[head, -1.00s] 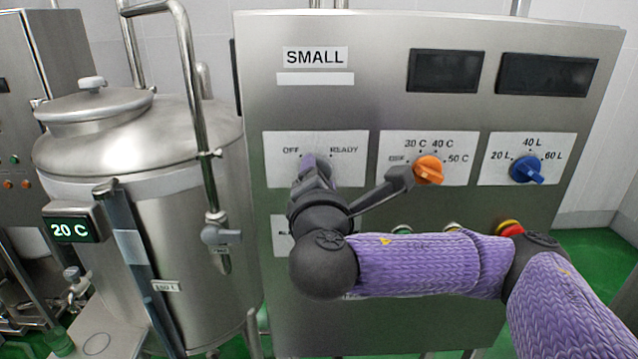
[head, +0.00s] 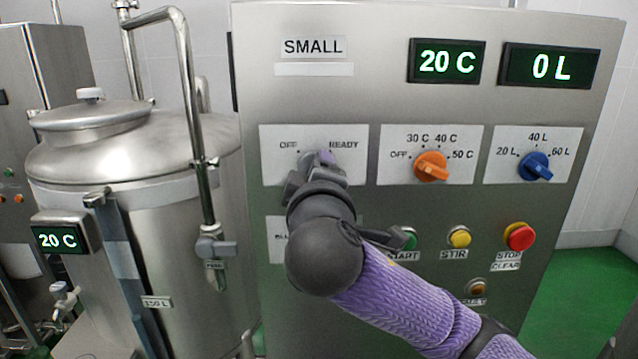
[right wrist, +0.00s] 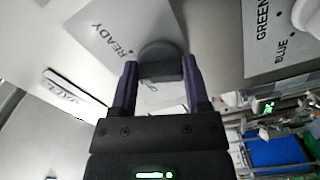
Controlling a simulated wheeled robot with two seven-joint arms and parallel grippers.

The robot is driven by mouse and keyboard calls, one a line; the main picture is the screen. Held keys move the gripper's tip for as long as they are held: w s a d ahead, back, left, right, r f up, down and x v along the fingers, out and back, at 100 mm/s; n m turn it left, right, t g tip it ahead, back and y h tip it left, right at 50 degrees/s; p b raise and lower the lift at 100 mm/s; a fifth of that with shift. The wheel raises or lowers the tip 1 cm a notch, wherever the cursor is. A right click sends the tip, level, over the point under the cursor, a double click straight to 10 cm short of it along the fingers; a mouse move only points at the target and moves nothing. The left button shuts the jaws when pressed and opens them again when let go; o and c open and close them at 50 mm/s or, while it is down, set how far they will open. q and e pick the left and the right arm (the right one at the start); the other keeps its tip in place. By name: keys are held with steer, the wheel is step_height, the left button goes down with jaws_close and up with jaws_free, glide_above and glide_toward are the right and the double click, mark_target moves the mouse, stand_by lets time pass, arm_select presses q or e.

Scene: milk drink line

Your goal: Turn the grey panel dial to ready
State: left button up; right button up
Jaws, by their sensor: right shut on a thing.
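The grey panel dial (right wrist: 160,56) sits on a white plate (head: 274,168) marked OFF and READY. In the right wrist view it is between the purple fingers of my right gripper (right wrist: 158,78), which is shut on it. In the head view my right gripper (head: 321,165) covers most of the dial, so which way its pointer faces cannot be told there. The panel displays are lit: 20 C (head: 447,62) and 0 L (head: 551,66). My left gripper is not in view.
To the right are an orange temperature dial (head: 432,167) and a blue volume dial (head: 536,167). Below are a green START button (head: 407,239), a yellow STIR button (head: 459,237) and a red STOP button (head: 519,237). A steel tank (head: 160,215) stands left of the panel.

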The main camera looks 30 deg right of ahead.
steer(key=m, duration=0.3)
steer(key=m+b, duration=0.1)
steer(key=shift+a+f+m, duration=0.1)
steer(key=shift+f+m, duration=0.15)
steer(key=shift+m, duration=0.15)
stand_by(0.4)
steer(key=o, duration=1.3)
steer(key=shift+r, duration=0.15)
steer(key=b+v, duration=0.8)
steer(key=v, duration=0.2)
steer(key=shift+w+a, duration=0.1)
